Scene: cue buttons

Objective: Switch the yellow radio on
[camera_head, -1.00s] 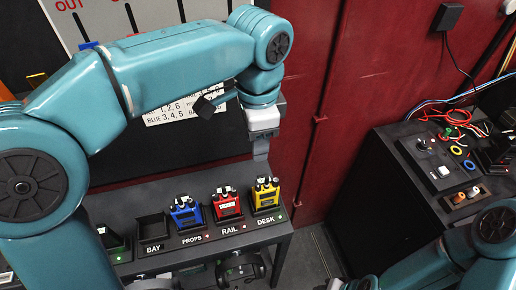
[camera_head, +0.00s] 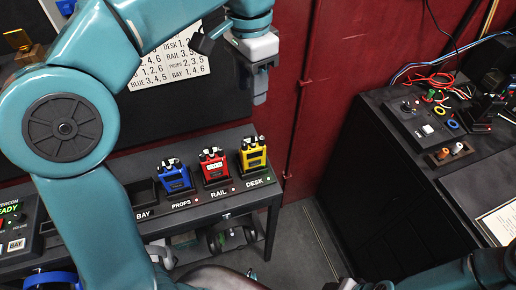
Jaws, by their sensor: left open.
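The yellow radio (camera_head: 253,155) stands upright in the slot marked DESK, at the right end of a dark shelf. It has small dark knobs on top. A small green light shows by its DESK label. My left gripper (camera_head: 260,86) hangs above and slightly to the right of the yellow radio, pointing down, apart from it and empty. Its jaws are open, though the gap is hard to see from this angle. My right arm shows only in part at the bottom right; its gripper is not visible.
A red radio (camera_head: 214,168) and a blue radio (camera_head: 175,177) stand left of the yellow one, marked RAIL and PROPS. The BAY slot (camera_head: 143,193) is empty. A black cabinet (camera_head: 357,160) with cables and a control box (camera_head: 425,120) stands at the right. A printed sheet (camera_head: 185,70) hangs behind.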

